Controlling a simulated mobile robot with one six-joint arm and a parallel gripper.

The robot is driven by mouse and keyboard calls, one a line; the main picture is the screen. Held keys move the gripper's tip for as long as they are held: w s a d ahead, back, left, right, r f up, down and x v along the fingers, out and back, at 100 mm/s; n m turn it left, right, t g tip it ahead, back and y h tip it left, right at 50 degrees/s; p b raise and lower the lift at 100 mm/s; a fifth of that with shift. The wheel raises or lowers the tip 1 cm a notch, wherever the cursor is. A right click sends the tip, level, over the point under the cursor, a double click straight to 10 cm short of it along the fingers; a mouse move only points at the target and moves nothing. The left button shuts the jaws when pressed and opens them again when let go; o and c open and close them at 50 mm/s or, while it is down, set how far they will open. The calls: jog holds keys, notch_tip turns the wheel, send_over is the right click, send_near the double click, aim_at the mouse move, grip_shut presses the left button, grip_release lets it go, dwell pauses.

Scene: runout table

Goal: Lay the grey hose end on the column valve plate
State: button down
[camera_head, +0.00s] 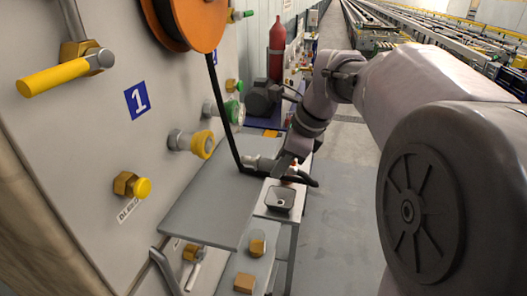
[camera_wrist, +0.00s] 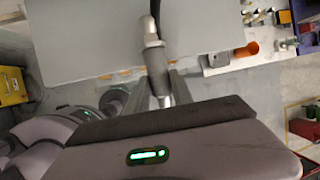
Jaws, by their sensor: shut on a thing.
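The grey hose end (camera_wrist: 155,65) is a metal fitting on a black hose. My gripper (camera_wrist: 158,92) is shut on it, with a finger on each side. In the head view my gripper (camera_head: 280,166) is at the far end of a flat grey plate (camera_head: 205,200) below the valves, which looks like the column valve plate. The hose end (camera_head: 254,161) shows there over the plate's far part, partly hidden by my gripper. I cannot tell whether it touches. The plate fills the upper middle of the wrist view (camera_wrist: 90,40).
The black hose (camera_head: 225,110) hangs from an orange reel (camera_head: 200,22). Yellow-handled valves (camera_head: 195,143) stick out from the panel beside the plate. A small dark tray (camera_head: 280,198) stands right of the plate. A red cylinder (camera_head: 277,50) and a motor (camera_head: 263,97) stand behind. The plate's near part is bare.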

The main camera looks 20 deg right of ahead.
aim_at(249, 161)
jog(key=shift+w+a+f+b, duration=0.1)
jog(key=shift+w+a+f, duration=0.15)
jog(key=shift+w+a, duration=0.75)
jog(key=shift+w+a+f+b, duration=0.15)
jog(key=shift+w+a, duration=0.45)
jog(key=shift+a, duration=0.65)
jog(key=shift+w+a+f+b, duration=0.1)
jog(key=shift+w+a+f, duration=0.2)
jog(key=shift+w+a, duration=0.7)
jog(key=shift+s+a, duration=0.15)
jog(key=shift+s, duration=0.05)
jog(key=shift+f+b, duration=0.45)
jog(key=shift+f, duration=0.1)
jog(key=c, duration=1)
grip_release()
jog(key=shift+c, duration=0.2)
jog(key=shift+s, duration=0.1)
jog(key=p+v, duration=0.2)
jog(key=v, duration=1.5)
jog(key=shift+r+p, duration=0.3)
jog(key=shift+p, duration=0.05)
